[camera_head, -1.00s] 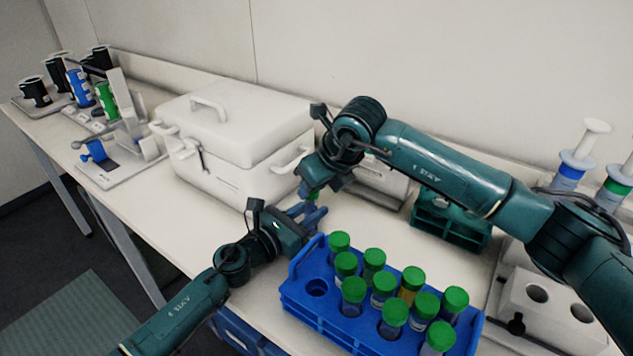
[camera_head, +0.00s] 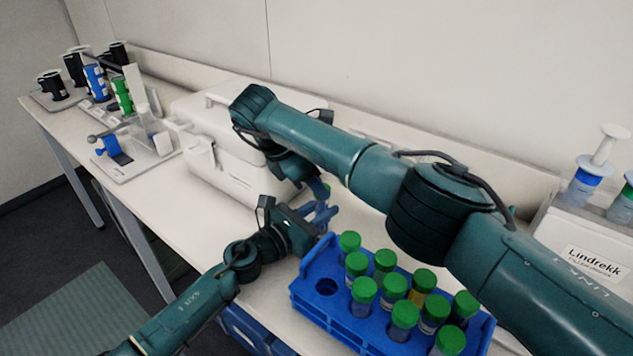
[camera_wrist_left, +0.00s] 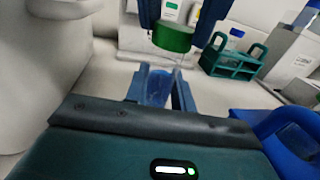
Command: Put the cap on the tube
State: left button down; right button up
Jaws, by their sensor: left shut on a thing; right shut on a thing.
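My left gripper (camera_head: 322,216) is shut on a clear tube, beyond the near left corner of the blue rack (camera_head: 300,291). In the left wrist view the tube (camera_wrist_left: 158,88) stands roughly upright between the left fingers. My right gripper (camera_wrist_left: 180,22) is shut on a green cap (camera_wrist_left: 173,38), which is above the tube and looks slightly right of it. I cannot tell whether cap and tube touch. In the head view my right arm comes across from the right, and the cap and right fingertips are mostly hidden.
The blue rack holds several green-capped tubes (camera_head: 363,290) and has an empty hole at its left end. A white lidded box (camera_head: 225,160) stands just behind the grippers. A teal rack (camera_wrist_left: 232,62) shows in the left wrist view. Bottles and a stand are far left.

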dwell(0.3)
jog(key=o, duration=0.9)
jog(key=shift+o, duration=0.2)
jog(key=shift+r, duration=2.25)
jog(key=shift+c, duration=0.4)
